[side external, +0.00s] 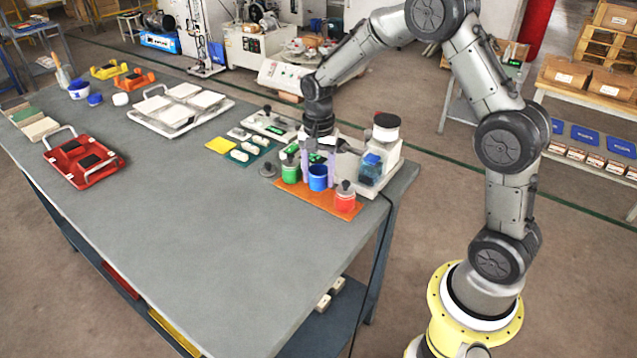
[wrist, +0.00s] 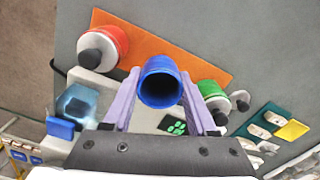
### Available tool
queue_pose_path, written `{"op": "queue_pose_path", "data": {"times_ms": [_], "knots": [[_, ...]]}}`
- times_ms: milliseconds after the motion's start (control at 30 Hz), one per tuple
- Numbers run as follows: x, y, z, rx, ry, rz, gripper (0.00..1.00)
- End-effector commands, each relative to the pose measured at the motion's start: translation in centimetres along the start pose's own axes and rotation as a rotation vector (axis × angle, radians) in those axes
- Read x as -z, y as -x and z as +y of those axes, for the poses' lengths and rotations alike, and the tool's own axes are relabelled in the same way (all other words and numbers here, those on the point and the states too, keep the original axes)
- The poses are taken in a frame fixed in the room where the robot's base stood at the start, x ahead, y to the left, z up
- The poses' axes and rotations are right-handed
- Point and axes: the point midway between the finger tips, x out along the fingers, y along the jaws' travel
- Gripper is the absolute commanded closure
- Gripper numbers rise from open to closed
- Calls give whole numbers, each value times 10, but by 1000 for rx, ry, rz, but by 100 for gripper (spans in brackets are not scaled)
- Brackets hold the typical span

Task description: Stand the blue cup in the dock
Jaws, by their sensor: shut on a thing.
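The blue cup (side external: 318,178) is upright over the orange board, between a green cup (side external: 290,174) and a red cup (side external: 345,201). In the wrist view the blue cup (wrist: 160,84) shows its open, empty mouth between two pale purple fingers. My gripper (side external: 318,172) points down and is shut on the blue cup, one finger on each side. I cannot tell whether the cup's base touches the board. No part is clearly marked as the dock; a white bench device (side external: 388,160) with a clear bluish container (side external: 371,168) stands just right of the cup.
The orange board (side external: 318,197) lies near the table's right edge. The red and green cups have dark-knobbed lids and stand close to my fingers. A green mat (side external: 243,157) with pale blocks lies to the left. The table's front middle (side external: 200,220) is clear.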

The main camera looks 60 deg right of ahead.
Motion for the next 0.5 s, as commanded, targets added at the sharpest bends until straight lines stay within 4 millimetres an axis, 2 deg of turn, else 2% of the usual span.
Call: {"op": "queue_pose_path", "data": {"times_ms": [33,200,500], "knots": [[1,13,-2,7,0,4,100],[1,45,-1,5,0,3,100],[1,86,-1,5,0,3,100]]}}
